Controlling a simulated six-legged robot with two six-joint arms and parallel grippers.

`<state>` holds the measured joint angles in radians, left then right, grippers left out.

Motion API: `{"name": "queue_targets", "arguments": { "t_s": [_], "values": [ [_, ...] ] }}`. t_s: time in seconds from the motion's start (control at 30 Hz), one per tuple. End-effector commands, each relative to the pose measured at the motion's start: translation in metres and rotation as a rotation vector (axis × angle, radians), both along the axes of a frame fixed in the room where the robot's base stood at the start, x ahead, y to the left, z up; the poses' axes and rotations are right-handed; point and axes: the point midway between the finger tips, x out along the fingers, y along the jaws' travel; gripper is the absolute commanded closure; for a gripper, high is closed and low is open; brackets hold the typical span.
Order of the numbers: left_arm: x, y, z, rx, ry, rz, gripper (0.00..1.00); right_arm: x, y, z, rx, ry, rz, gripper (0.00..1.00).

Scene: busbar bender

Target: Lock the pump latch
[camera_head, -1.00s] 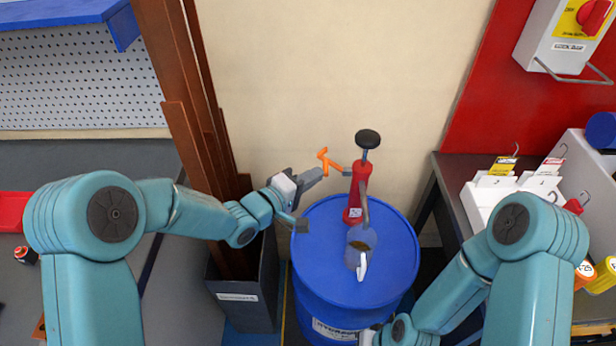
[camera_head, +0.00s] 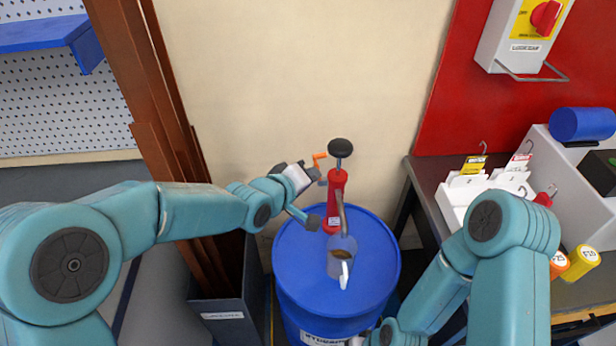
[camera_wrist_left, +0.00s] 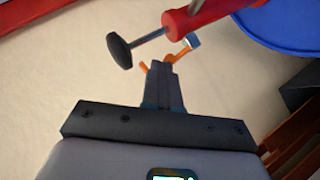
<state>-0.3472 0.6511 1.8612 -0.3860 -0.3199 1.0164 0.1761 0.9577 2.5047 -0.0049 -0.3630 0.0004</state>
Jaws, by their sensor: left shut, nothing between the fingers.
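The red hand pump (camera_head: 336,206) stands upright on the blue drum (camera_head: 377,252), with a black knob (camera_head: 340,148) on its top rod. An orange latch lever (camera_head: 318,156) sticks out to the left of the pump's upper body, partly hidden by my gripper. My left gripper (camera_head: 317,175) is shut and empty at the latch, close to the pump's left side. In the left wrist view the closed fingers (camera_wrist_left: 169,73) overlap the orange lever (camera_wrist_left: 181,52), which shows on both sides of them. I cannot tell whether they touch.
A clear jug (camera_head: 341,262) with a white handle sits on the drum in front of the pump. A dark bin (camera_head: 226,292) with brown bars stands left of the drum. A bench with white tag holders (camera_head: 463,192) is at the right.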

Motion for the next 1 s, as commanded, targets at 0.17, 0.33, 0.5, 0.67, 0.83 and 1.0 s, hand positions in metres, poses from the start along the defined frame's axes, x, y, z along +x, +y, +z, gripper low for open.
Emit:
{"name": "queue_targets", "arguments": {
  "t_s": [0.17, 0.33, 0.5, 0.67, 0.83, 1.0],
  "values": [
    [0.0, 0.001, 0.007, -0.001, -0.002, 0.001, 1.0, 0.0, 0.0, 0.006, 0.0, 0.0, 0.0, 1.0],
    [0.0, 0.0, 0.016, -0.001, -0.001, 0.0, 1.0, 0.0, 0.0, 0.012, 0.0, 0.0, 0.0, 1.0],
    [0.0, 0.0, 0.016, -0.001, -0.001, 0.0, 1.0, 0.0, 0.0, 0.012, 0.0, 0.0, 0.0, 1.0],
    [0.0, 0.0, 0.016, -0.001, -0.001, 0.0, 1.0, 0.0, 0.0, 0.012, 0.0, 0.0, 0.0, 1.0],
    [0.0, 0.0, 0.019, -0.001, -0.001, 0.0, 1.0, 0.0, 0.0, 0.013, 0.0, 0.0, 0.0, 1.0],
    [-0.001, 0.0, 0.027, 0.0, -0.001, 0.002, 1.0, 0.0, 0.0, 0.017, 0.0, 0.0, 0.0, 1.0]
  ]
}}
